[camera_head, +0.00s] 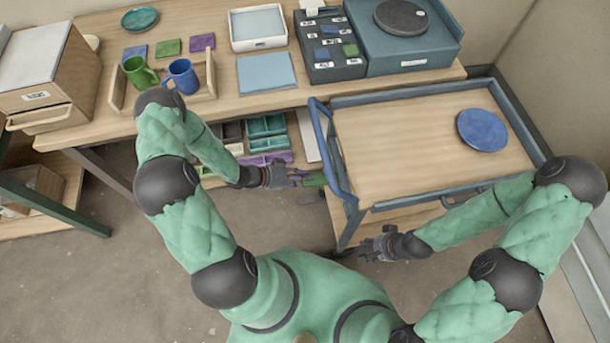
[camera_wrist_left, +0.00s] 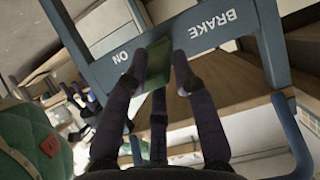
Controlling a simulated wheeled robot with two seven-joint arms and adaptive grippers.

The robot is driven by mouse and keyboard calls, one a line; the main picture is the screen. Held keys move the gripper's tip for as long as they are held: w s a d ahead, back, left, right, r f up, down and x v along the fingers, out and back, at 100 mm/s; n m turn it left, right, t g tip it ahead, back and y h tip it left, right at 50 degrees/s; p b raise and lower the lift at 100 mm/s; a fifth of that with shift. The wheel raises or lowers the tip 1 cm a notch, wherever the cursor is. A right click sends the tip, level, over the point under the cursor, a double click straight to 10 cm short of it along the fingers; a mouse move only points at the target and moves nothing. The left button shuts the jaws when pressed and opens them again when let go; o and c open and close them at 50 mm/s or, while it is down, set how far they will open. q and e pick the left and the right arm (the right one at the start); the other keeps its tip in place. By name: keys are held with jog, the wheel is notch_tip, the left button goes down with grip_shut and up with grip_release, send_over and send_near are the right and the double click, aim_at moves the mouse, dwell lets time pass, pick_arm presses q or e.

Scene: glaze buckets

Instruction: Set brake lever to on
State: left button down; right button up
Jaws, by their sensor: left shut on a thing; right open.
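The cart (camera_head: 400,150) has a wooden top, a grey-blue frame and a blue push handle (camera_head: 330,150) on its left end. My left gripper (camera_head: 306,178) is at that end, shut on the green brake lever (camera_head: 318,181). In the left wrist view the green lever (camera_wrist_left: 155,82) shows between my left fingers (camera_wrist_left: 160,72), beside a grey-blue rail (camera_wrist_left: 185,40) lettered "BRAKE" and "ON". "ON" is close to the lever. The fingers hide part of the lever. My right gripper (camera_head: 367,250) is open and empty below the cart's front left corner.
A blue round plate (camera_head: 482,129) lies on the cart top. The wooden bench (camera_head: 225,100) behind holds a green mug (camera_head: 138,73), a blue mug (camera_head: 183,76), tiles and a grey wheel unit (camera_head: 405,50). Trays (camera_head: 265,125) sit beneath it. Floor is clear at front left.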

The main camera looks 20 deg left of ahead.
pick_arm(q)
jog(key=shift+s+d+f+h, duration=0.5)
jog(key=shift+s+d+f, duration=0.15)
jog(key=shift+s, duration=0.25)
jog(key=c, duration=0.7)
grip_release()
jog(key=shift+w+a+r, duration=0.1)
jog(key=shift+w, duration=0.05)
jog(key=shift+a, duration=0.1)
jog(key=shift+a+r, duration=0.15)
jog(key=shift+a, duration=0.05)
jog(key=v, duration=1.1)
jog(key=shift+s+r, duration=0.1)
jog(key=shift+s, duration=0.15)
jog(key=shift+a, duration=0.15)
